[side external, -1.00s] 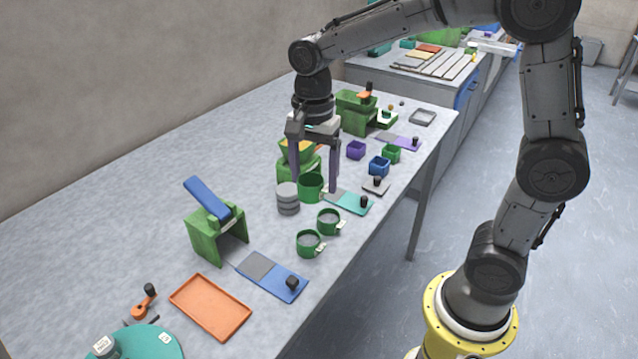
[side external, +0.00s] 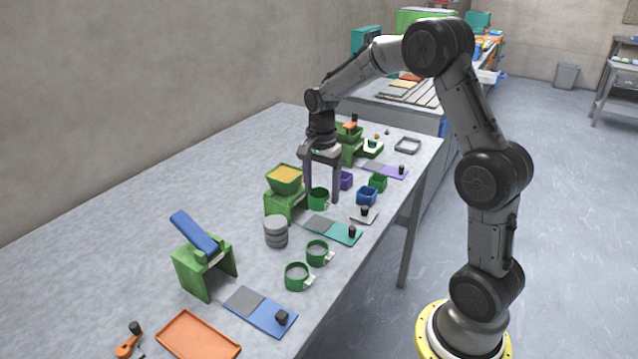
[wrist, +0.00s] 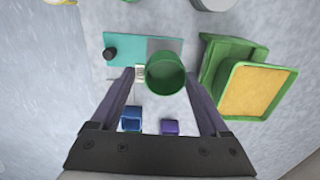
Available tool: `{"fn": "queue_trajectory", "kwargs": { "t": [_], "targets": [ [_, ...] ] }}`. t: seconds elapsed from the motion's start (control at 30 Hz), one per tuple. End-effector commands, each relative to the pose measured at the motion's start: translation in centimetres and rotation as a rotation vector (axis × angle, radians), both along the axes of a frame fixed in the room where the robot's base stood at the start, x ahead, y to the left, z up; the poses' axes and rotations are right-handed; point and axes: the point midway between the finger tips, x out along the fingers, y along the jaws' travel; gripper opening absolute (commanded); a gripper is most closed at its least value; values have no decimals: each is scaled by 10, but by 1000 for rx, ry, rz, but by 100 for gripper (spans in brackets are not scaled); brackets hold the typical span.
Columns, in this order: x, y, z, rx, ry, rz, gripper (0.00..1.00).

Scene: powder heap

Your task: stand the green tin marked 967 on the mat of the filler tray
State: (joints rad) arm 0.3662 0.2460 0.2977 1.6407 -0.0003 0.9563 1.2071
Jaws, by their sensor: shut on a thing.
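A green tin (side external: 317,199) is held between the two fingers of my gripper (side external: 322,203), beside the green stand. In the wrist view the open-topped tin (wrist: 166,74) sits between the fingertips, with a pale tag on its left. I cannot read its number. A teal tray (side external: 344,234) with a grey mat (side external: 319,224) lies in front of the green stand with a yellow-filled hopper (side external: 285,180). The mat looks bare. The tin is past the mat's far side, and in the wrist view it overlaps the mat's (wrist: 168,44) lower edge. I cannot tell its height above the table.
Two more green tins (side external: 317,253) (side external: 297,276) and a grey stack (side external: 276,232) stand nearer the camera. Blue (side external: 367,195), purple (side external: 346,180) and green (side external: 378,183) boxes stand just right of my gripper. A blue tray (side external: 262,312) and orange tray (side external: 199,337) lie in front.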

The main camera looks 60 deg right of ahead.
Motion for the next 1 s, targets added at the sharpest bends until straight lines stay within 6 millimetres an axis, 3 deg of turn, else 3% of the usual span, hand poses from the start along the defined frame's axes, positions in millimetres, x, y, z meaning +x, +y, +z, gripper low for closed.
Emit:
{"fn": "queue_trajectory", "kwargs": {
  "t": [0.43,1.0],
  "targets": [
    [0,1,-39,1,2,0,25],
    [0,0,-44,0,1,0,25]
  ]
}}
